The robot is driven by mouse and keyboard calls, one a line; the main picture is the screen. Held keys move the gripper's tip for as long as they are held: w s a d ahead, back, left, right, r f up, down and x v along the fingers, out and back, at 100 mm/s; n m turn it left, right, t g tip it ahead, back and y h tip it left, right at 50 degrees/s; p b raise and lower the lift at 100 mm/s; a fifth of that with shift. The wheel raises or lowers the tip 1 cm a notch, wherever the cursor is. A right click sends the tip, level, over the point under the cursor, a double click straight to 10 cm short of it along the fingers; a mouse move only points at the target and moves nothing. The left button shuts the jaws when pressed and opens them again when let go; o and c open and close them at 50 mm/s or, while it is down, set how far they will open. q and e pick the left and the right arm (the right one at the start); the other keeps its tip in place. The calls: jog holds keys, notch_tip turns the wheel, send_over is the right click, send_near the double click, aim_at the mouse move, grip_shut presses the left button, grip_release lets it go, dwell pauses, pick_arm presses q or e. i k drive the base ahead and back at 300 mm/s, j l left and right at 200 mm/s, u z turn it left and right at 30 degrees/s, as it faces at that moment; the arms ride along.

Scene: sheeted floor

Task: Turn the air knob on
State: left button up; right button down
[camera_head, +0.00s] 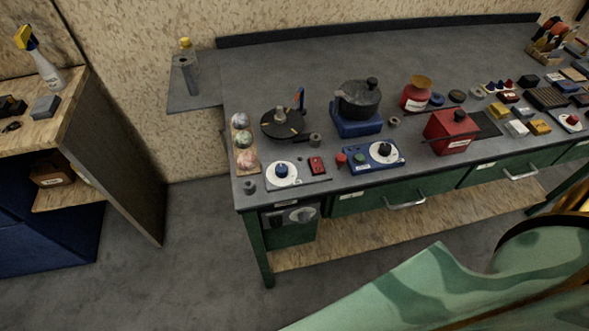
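Several knobs show on the workbench (300,62), and their labels are too small to read, so I cannot tell which is the air knob. A black knob (384,149) sits on a white dial on a blue panel (363,162). A grey knob (302,214) is on the unit under the left front edge. A red knob (573,119) is on a white dial at the far right. Neither gripper is in view.
A red box (450,131) and a dark pot (358,98) on a blue base stand on the bench. Green drawers (380,199) are below. A wooden shelf unit (115,150) stands left, with open floor (190,250) between. A green patterned shape fills the bottom right.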

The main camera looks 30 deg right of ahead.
aim_at(281, 169)
jog(key=z, duration=0.35)
jog(key=i+j+z, duration=0.1)
jog(key=z, duration=0.25)
jog(key=j+z, duration=0.15)
jog(key=z, duration=0.15)
jog(key=i, duration=0.05)
